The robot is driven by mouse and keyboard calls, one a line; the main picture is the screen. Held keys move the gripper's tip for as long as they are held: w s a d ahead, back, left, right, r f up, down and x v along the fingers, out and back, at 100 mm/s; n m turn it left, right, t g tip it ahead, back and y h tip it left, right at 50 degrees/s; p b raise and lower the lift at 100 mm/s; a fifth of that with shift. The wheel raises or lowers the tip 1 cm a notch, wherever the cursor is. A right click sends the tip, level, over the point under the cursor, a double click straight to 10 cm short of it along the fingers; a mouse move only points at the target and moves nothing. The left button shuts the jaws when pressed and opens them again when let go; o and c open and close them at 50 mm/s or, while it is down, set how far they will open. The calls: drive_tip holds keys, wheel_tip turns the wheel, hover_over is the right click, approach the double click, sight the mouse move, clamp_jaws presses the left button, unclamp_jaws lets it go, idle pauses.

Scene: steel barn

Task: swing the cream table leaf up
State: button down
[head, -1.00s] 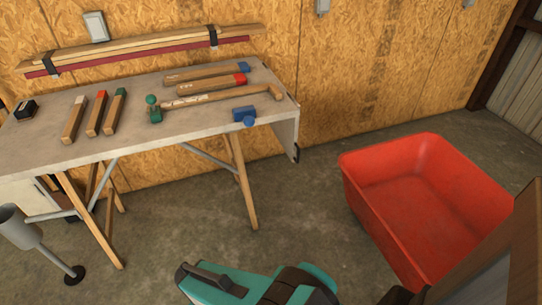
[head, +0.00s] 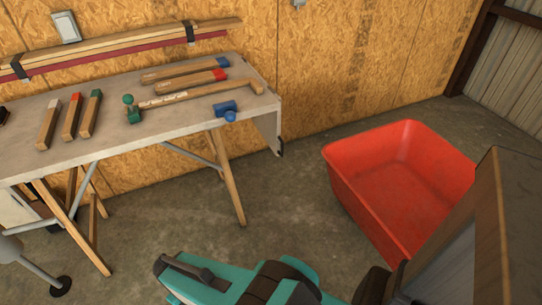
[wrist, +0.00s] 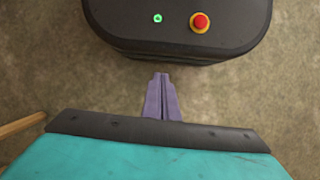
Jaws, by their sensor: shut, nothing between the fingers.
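The cream table leaf (head: 268,128) hangs down at the right end of the workbench (head: 165,138) in the head view, seen nearly edge-on. A small dark piece (head: 279,149) sits at its lower corner. My gripper (wrist: 161,78) shows in the wrist view as two purple fingers, shut together and empty above the concrete floor. The fingers do not show in the head view, where only teal and black parts of my arm are at the bottom. My gripper is apart from the leaf, which is not in the wrist view.
A red tub (head: 400,178) stands on the floor to the right. A brown wooden piece (head: 487,235) fills the lower right. Floor between bench and tub is clear.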

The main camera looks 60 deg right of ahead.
drive_tip(key=w+d+r+m+t+h+b, duration=0.1)
drive_tip(key=w+d+r+b, duration=0.3)
drive_tip(key=d, duration=0.6)
drive_tip(key=w+d+r+m+t+h, duration=0.1)
drive_tip(key=w+d+m+t, duration=0.1)
drive_tip(key=w+d, duration=0.6)
drive_tip(key=w+d+r+m+t+h+b, duration=0.1)
drive_tip(key=w+d+r+b, duration=0.2)
drive_tip(key=d, duration=0.8)
drive_tip(key=s+d+r+m+h+b, duration=0.1)
drive_tip(key=s+d+r+m+h, duration=0.1)
drive_tip(key=d+r, duration=0.6)
drive_tip(key=s+d+r+m+h+b, duration=0.2)
drive_tip(key=d+r, duration=0.6)
drive_tip(key=d, duration=1.2)
drive_tip(key=shift+r+t, duration=0.3)
drive_tip(key=shift+r, duration=0.1)
drive_tip(key=shift+s, duration=0.1)
drive_tip(key=shift+f, duration=0.1)
